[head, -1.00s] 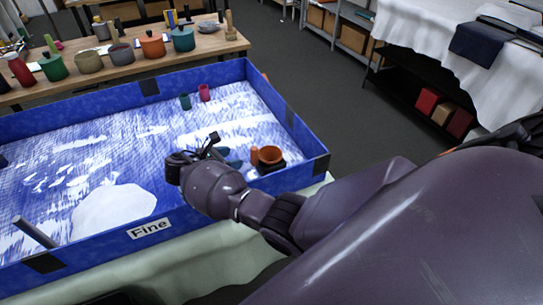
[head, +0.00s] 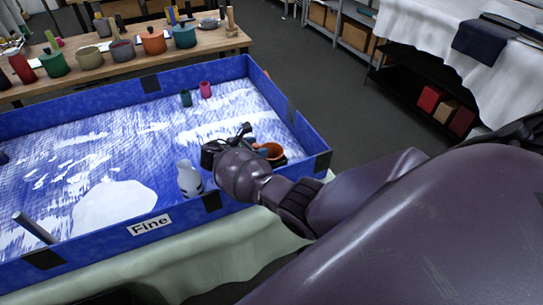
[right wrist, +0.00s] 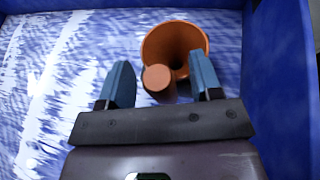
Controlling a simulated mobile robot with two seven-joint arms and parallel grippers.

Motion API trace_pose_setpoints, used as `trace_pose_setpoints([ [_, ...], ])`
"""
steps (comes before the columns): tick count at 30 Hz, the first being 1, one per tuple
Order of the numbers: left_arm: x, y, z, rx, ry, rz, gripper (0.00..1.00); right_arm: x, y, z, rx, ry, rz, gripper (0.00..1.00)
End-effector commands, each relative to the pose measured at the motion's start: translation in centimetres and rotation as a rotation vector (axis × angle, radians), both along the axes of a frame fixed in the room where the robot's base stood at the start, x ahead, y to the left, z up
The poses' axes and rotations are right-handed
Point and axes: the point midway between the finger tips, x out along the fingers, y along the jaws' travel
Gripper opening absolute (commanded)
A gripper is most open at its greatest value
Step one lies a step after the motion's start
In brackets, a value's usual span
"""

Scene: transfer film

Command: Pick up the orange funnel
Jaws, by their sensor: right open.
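The orange funnel (head: 272,150) is in the right corner region of the blue-walled bin, partly hidden by my right gripper (head: 228,142) in the head view. In the right wrist view the funnel (right wrist: 183,34) shows its wide open mouth, just beyond the fingertips. A round, flat-ended salmon-coloured piece (right wrist: 157,77) stands in front of it, between the blue fingers; I cannot tell if it belongs to the funnel. The right gripper (right wrist: 160,62) is open and holds nothing, with its right finger close to the funnel's near edge. My left gripper is not in view.
The blue bin wall (right wrist: 278,80) rises close to the right of the gripper. A white bottle (head: 188,179) stands left of the gripper. Teal (head: 186,98) and pink (head: 205,90) cups stand farther back. Pots line a wooden table (head: 120,68) behind.

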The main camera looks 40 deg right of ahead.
Motion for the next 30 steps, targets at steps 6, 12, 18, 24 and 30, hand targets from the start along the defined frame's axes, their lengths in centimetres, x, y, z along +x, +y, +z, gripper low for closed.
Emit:
trace_pose_setpoints([
  [6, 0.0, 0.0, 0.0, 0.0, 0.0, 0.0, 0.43, 0.0, 0.0, 0.0, 0.0, 0.0, 0.001, 0.49],
  [12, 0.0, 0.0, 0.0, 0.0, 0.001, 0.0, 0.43, 0.0, 0.0, 0.0, 0.0, 0.0, 0.001, 0.19],
  [18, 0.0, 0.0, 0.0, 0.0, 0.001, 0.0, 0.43, 0.0, 0.0, 0.0, 0.0, 0.0, 0.001, 0.0],
  [24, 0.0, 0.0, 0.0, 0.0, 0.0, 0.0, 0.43, 0.0, 0.1, 0.1, -0.001, 0.0, 0.001, 0.0],
  [30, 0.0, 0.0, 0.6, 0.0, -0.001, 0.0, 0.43, 0.0, 0.0, 1.4, -0.001, -0.004, 0.001, 0.0],
])
